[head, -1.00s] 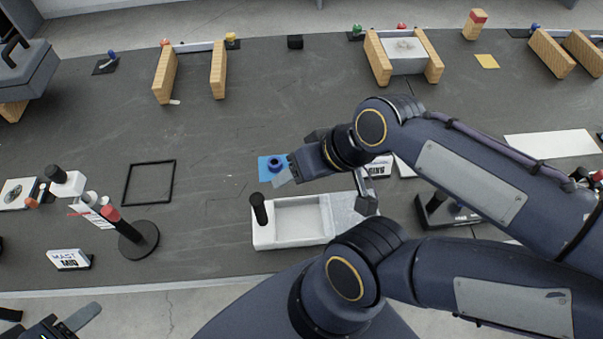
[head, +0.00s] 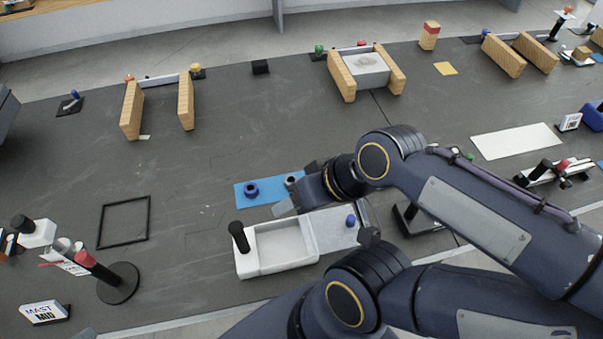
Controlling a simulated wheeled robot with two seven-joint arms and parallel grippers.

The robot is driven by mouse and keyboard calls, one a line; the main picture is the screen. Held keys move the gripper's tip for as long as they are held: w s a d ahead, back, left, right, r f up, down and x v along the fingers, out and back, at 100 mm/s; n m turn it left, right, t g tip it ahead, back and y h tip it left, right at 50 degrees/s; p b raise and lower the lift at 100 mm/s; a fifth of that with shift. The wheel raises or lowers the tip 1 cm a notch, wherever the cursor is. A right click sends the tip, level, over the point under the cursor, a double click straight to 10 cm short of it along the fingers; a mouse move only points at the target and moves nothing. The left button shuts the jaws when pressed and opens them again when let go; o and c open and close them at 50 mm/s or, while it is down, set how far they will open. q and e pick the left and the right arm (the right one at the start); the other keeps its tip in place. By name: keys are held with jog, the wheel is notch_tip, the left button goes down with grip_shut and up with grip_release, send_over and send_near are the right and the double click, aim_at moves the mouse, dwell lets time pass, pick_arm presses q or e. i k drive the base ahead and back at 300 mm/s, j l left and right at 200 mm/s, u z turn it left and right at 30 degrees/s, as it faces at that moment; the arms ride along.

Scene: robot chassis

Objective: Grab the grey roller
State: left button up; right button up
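A small grey round piece (head: 291,180), which looks like the grey roller, stands on the blue mat (head: 262,201) beside a blue ring (head: 251,190). My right gripper (head: 327,222) comes in from the right, just right of the grey piece. Its fingers are spread wide apart, over and beside the white tray, with nothing seen between them. Part of the mat is hidden behind the gripper.
The white tray (head: 250,268) with a black upright handle lies below the mat; a blue knob (head: 351,221) is at its right part. A black-based stand (head: 118,283) and a black square frame (head: 148,220) are at left.

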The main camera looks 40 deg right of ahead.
aim_at(289, 178)
jog(key=z, duration=1.25)
